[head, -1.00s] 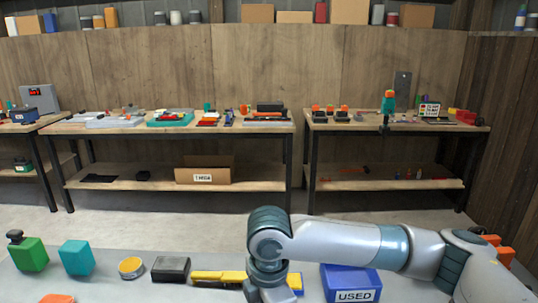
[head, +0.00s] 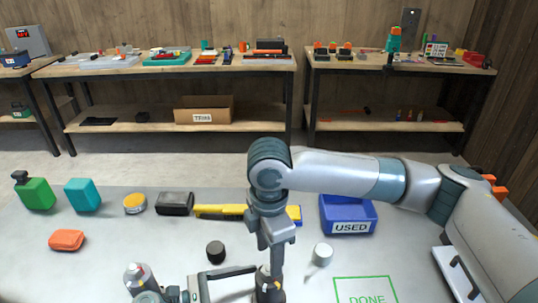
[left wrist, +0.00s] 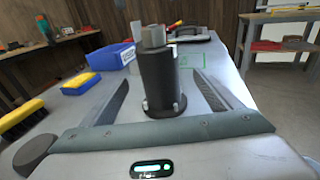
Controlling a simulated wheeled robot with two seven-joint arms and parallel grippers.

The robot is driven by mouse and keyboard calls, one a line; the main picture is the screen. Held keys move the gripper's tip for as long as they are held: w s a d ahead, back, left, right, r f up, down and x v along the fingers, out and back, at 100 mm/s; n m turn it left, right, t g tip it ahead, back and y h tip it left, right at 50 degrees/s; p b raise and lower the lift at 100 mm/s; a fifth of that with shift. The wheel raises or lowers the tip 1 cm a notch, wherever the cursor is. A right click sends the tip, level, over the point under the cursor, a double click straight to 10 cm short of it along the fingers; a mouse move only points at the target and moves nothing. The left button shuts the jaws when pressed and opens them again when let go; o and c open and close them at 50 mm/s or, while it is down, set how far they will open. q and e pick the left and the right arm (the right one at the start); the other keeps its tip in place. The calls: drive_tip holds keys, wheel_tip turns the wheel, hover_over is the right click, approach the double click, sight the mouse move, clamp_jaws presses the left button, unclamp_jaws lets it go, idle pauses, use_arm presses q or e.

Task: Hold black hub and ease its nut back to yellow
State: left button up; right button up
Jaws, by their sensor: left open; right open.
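The black hub (left wrist: 157,82) stands upright between the spread fingers of my left gripper (left wrist: 165,100) in the left wrist view, with a gap on each side. A grey piece (left wrist: 153,37) sits on top; I cannot tell whether it is the nut. No yellow mark shows on the hub. In the head view the hub (head: 268,288) is at the bottom edge, partly hidden by my right gripper (head: 275,245). That gripper is open and points down, above or just at the hub's top. My left gripper (head: 228,278) is open around the hub from the left.
A blue USED bin (head: 347,216), a yellow brush (head: 220,211), a black cap (head: 216,251) and a white cylinder (head: 322,253) are near my grippers. A green DONE outline (head: 365,291) lies right. Green, teal and orange items (head: 67,240) stand left.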

use_arm(q)
drive_tip(key=shift+r+b+v, duration=0.15)
drive_tip(key=shift+b+v, duration=0.1)
drive_tip(key=shift+v, duration=0.75)
drive_tip(key=shift+r+b+v, duration=0.1)
drive_tip(key=shift+b+v, duration=0.15)
drive_tip(key=shift+v, duration=0.7)
drive_tip(key=o, duration=0.4)
wheel_tip(320, 180, up, 10)
